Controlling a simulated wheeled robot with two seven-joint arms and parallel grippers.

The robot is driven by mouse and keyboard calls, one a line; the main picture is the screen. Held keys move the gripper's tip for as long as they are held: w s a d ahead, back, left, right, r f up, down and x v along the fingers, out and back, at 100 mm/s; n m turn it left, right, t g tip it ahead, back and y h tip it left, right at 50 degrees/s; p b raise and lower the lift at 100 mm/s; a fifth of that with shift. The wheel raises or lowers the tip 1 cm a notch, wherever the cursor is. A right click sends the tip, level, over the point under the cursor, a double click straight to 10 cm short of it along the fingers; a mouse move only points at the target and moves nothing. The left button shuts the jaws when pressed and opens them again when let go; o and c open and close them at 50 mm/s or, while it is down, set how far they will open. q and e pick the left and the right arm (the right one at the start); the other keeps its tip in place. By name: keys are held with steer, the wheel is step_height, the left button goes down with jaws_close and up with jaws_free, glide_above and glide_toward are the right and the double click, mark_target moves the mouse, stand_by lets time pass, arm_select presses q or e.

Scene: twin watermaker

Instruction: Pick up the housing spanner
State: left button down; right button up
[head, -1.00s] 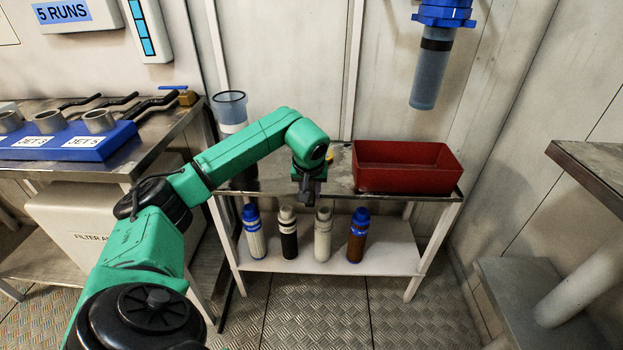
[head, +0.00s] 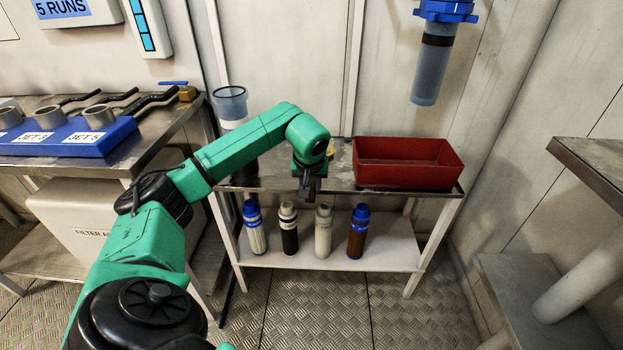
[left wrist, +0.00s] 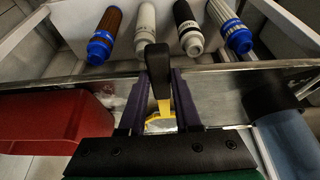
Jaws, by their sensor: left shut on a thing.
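The housing spanner shows in the left wrist view as a black handle (left wrist: 158,75) with a yellow part (left wrist: 160,118) below it. My left gripper (left wrist: 159,76) has its two dark fingers shut on the black handle, one on each side. In the head view, my left gripper (head: 309,190) points down at the front edge of the small metal table (head: 340,176). A bit of yellow (head: 330,153) shows just behind the wrist there; the rest of the spanner is mostly hidden by my arm. My right gripper is not in view.
A red bin (head: 408,178) stands on the table's right side. Several filter cartridges (head: 289,232) stand on the shelf below. A blue filter housing (head: 428,75) hangs on the wall above the bin.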

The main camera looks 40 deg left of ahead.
arm_select(q)
steer(key=shift+r, duration=0.55)
step_height(320, 180, up, 8)
steer(key=p, duration=0.2)
steer(key=shift+w+f+p, duration=0.1)
steer(key=shift+f+p, duration=0.15)
steer(key=shift+p, duration=0.05)
step_height(320, 180, up, 12)
steer(key=p, duration=0.3)
steer(key=shift+f, duration=0.25)
steer(key=c, duration=1.3)
jaws_free()
jaws_close()
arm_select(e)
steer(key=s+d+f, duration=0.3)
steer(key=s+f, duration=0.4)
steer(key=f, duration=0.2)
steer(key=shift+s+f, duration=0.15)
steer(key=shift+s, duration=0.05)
